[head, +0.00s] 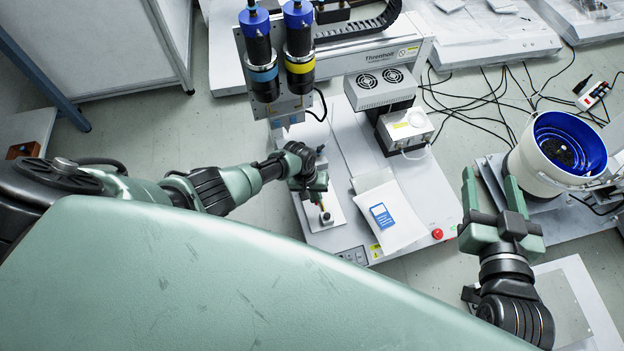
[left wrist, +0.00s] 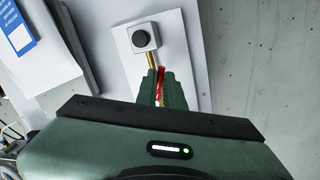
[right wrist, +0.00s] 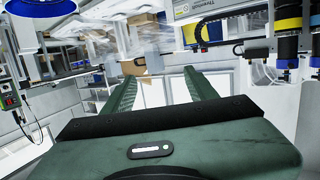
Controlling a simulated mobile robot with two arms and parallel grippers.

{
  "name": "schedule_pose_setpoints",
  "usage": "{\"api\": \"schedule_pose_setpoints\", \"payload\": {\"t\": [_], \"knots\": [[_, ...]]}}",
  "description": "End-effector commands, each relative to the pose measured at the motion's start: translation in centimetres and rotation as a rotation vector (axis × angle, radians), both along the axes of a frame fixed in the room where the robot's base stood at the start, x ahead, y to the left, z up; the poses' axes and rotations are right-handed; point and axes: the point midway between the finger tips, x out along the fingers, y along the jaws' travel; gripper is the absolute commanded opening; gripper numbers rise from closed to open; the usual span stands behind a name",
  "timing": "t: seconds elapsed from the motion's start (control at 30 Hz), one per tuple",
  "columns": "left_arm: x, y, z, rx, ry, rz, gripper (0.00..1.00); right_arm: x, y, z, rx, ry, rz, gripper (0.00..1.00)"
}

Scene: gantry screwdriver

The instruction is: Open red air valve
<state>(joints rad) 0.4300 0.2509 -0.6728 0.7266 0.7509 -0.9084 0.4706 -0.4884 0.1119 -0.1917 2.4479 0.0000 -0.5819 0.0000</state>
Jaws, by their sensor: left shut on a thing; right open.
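The red air valve handle (left wrist: 161,84) shows as a thin red strip between the fingers of my left gripper (left wrist: 159,78), which is shut on it. A brass pipe (left wrist: 151,59) runs from the valve to a grey box with a black round knob (left wrist: 142,39) on a white plate. The fingers hide most of the valve body. In the head view my left gripper (head: 318,188) reaches down over this plate (head: 312,217), and the handle is hard to make out. My right gripper (head: 496,196) is open and empty, away from the valve; its spread fingers also show in the right wrist view (right wrist: 160,84).
A white bag with a blue label (head: 382,215) lies right of the valve plate. A red button (head: 437,233) sits at the bench's front right corner. Two screwdriver spindles (head: 299,60) hang behind my left gripper. A white bowl with blue inside (head: 540,165) stands beside my right gripper.

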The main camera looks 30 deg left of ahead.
Motion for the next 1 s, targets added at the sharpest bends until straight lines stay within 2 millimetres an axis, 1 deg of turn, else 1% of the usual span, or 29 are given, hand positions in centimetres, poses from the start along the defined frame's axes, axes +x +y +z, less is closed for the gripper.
{"api": "schedule_pose_setpoints", "payload": {"t": [0.03, 0.1, 0.2, 0.3, 0.4, 0.5, 0.7, 1.0], "knots": [[0.2, -0.4, 0.5, -0.004, -0.004, 0.045, 0.0, -0.6, -0.4, -1.1, -0.02, 0.08, -0.005, 0.57], [0.3, -0.6, 0.4, -0.003, -0.003, 0.106, 0.0, -1.5, -0.9, -3.1, -0.045, 0.186, -0.012, 0.57], [0.5, -0.9, 0.4, -0.002, -0.005, 0.186, 0.0, -3.0, -1.6, -5.3, -0.074, 0.311, -0.021, 0.57], [0.6, -1.2, 0.3, -0.002, -0.005, 0.256, 0.0, -4.4, -2.2, -6.9, -0.097, 0.409, -0.028, 0.57], [0.8, -1.4, 0.3, -0.002, -0.005, 0.313, 0.0, -5.6, -2.6, -8.1, -0.115, 0.487, -0.033, 0.57], [0.9, -1.5, 0.3, -0.001, -0.005, 0.36, 0.0, -6.6, -3.0, -8.9, -0.127, 0.546, -0.037, 0.57], [1.1, -1.6, 0.2, 0.001, -0.007, 0.415, 0.0, -7.8, -3.4, -9.8, -0.142, 0.615, -0.042, 0.57], [1.2, -1.6, 0.2, 0.001, -0.009, 0.436, 0.0, -8.2, -3.6, -10.2, -0.147, 0.639, -0.043, 0.57]]}}
